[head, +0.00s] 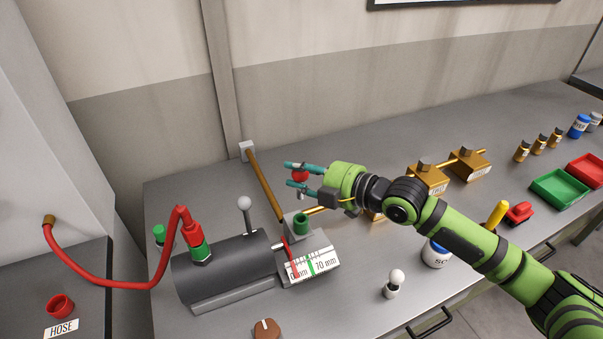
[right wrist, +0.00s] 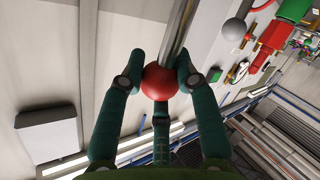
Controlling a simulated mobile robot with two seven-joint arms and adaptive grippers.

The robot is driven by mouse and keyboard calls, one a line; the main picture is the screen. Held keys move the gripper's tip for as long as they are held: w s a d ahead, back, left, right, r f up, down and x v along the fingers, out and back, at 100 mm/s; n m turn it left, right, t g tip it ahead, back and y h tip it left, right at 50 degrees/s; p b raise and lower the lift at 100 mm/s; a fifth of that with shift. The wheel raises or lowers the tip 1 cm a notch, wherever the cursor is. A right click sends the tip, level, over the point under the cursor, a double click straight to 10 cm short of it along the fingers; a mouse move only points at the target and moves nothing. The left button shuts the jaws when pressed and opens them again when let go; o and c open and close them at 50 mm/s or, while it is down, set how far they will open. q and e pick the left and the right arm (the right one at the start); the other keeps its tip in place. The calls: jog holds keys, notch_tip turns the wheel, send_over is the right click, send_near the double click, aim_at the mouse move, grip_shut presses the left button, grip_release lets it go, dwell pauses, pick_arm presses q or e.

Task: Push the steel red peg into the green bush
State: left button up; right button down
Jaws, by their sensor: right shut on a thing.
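The steel peg has a round red head (head: 300,176) and a bare metal shaft. My right gripper (head: 293,175) is shut on the red head, with the shaft pointing down. In the right wrist view the red head (right wrist: 160,83) sits between the fingers and the steel shaft (right wrist: 177,32) runs out past the fingertips. The green bush (head: 301,226) stands upright in a grey block (head: 296,237). In the head view the peg shows above the bush, with a gap between; I cannot tell how well they line up in depth. My left gripper is not in view.
A dark cylinder (head: 222,267) with a red hose and a lever stands left of the bush, beside a scale (head: 313,264) marked 70 mm. Brass blocks (head: 470,164) stand right, partly behind my arm. A white-knobbed part (head: 395,280) stands in front.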

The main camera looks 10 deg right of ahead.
aim_at(301, 197)
jog(key=shift+d+f+b, duration=0.15)
jog(key=shift+f+b, duration=0.5)
jog(key=shift+f, duration=0.1)
notch_tip(301, 197, down, 4)
jog(key=b, duration=0.3)
jog(key=shift+r, duration=0.1)
jog(key=shift+f+b, duration=0.3)
jog(key=shift+f+b, duration=1.8)
jog(key=shift+f, duration=0.5)
dwell(0.5)
jog(key=c, duration=0.8)
grip_release()
jog(key=shift+r, duration=0.1)
jog(key=shift+c, duration=0.2)
